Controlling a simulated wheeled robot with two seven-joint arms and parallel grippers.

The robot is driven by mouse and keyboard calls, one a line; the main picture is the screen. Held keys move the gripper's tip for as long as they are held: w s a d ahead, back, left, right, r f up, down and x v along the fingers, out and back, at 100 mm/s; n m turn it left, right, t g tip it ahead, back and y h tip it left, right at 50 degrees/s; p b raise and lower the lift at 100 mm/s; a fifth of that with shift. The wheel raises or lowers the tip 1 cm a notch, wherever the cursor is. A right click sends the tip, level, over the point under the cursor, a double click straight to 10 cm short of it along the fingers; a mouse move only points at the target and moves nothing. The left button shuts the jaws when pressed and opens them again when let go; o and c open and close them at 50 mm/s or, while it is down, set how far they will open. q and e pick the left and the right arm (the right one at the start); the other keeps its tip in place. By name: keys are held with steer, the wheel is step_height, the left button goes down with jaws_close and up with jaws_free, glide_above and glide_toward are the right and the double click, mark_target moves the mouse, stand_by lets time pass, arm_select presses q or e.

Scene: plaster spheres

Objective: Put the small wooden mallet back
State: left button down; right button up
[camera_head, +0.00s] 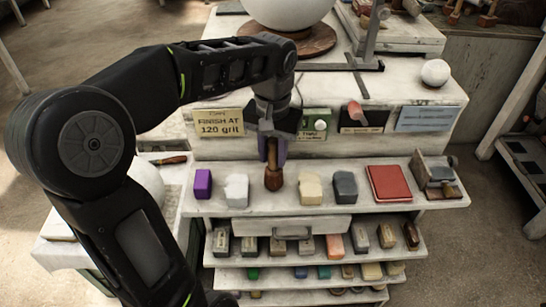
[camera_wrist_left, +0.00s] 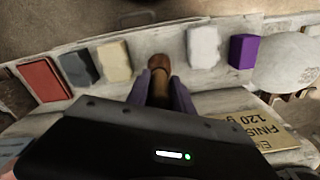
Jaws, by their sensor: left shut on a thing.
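The small wooden mallet (camera_head: 273,180) is a dark brown wooden piece, in the middle of the upper shelf's row of blocks. My left gripper (camera_head: 272,155) comes down from above, its purple fingers shut on the mallet's upper part. The mallet hangs roughly upright with its thicker end down; I cannot tell whether it touches the shelf. In the left wrist view the mallet (camera_wrist_left: 159,66) shows between the fingers (camera_wrist_left: 161,88), partly hidden by the gripper body. My right gripper is not in view.
On the shelf (camera_head: 420,198), a purple block (camera_head: 203,184) and white block (camera_head: 237,188) stand left of the mallet. A cream block (camera_head: 311,188), grey block (camera_head: 345,186), red pad (camera_head: 389,183) and metal vise (camera_head: 436,175) stand right. Cards line the panel behind.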

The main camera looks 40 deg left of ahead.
mark_target(273, 142)
arm_select(q)
steer(key=shift+f, duration=0.7)
steer(key=c, duration=1.6)
jaws_free()
steer(key=shift+f, duration=0.2)
steer(key=o, duration=0.5)
steer(key=shift+r, duration=0.1)
steer(key=shift+r, duration=0.15)
step_height(273, 142, up, 6)
steer(key=shift+d+r, duration=0.1)
steer(key=shift+r, duration=0.05)
step_height(273, 142, up, 6)
steer(key=p, duration=0.4)
steer(key=shift+s+p, duration=0.15)
steer(key=shift+p, duration=0.25)
steer(key=shift+f, duration=0.2)
